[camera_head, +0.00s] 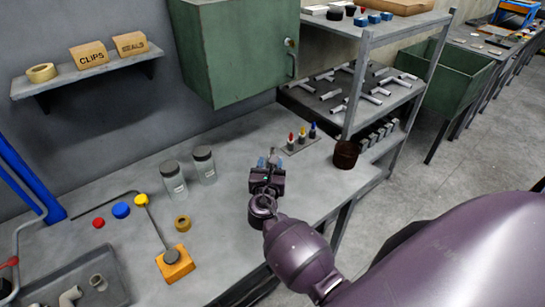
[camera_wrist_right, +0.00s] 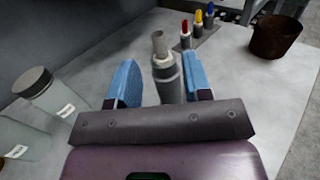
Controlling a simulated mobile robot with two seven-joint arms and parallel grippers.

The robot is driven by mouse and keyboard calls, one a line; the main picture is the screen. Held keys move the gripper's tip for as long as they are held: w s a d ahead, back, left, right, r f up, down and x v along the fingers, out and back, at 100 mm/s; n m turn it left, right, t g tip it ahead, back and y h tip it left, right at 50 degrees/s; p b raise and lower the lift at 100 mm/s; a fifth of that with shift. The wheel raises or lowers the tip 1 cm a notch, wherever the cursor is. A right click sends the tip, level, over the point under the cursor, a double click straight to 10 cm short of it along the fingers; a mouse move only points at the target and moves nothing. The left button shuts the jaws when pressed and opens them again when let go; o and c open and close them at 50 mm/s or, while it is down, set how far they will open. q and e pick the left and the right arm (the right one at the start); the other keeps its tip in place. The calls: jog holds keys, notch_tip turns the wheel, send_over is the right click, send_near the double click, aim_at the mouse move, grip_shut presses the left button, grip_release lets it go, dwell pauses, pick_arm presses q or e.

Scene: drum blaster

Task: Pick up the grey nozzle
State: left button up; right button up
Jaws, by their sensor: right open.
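The grey nozzle (camera_wrist_right: 165,72) stands upright in the right wrist view, with a narrower tip on top. It is between the two blue finger pads of my right gripper (camera_wrist_right: 158,82), with a visible gap on each side. Its lower end is hidden behind the gripper body. In the head view my right gripper (camera_head: 271,162) is over the bench, left of the coloured nozzles, and mostly hides the grey nozzle. Its fingers are open. My left gripper is not in view.
Red (camera_wrist_right: 186,34), yellow (camera_wrist_right: 198,21) and blue nozzles (camera_wrist_right: 210,14) stand in a row just beyond. A rusty brown can (camera_head: 346,154) is to the right. Two lidded glass jars (camera_head: 173,182) stand left of the gripper.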

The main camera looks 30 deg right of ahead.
aim_at(272, 152)
jog(key=shift+x, duration=2.85)
jog(key=shift+r, duration=0.15)
grip_shut()
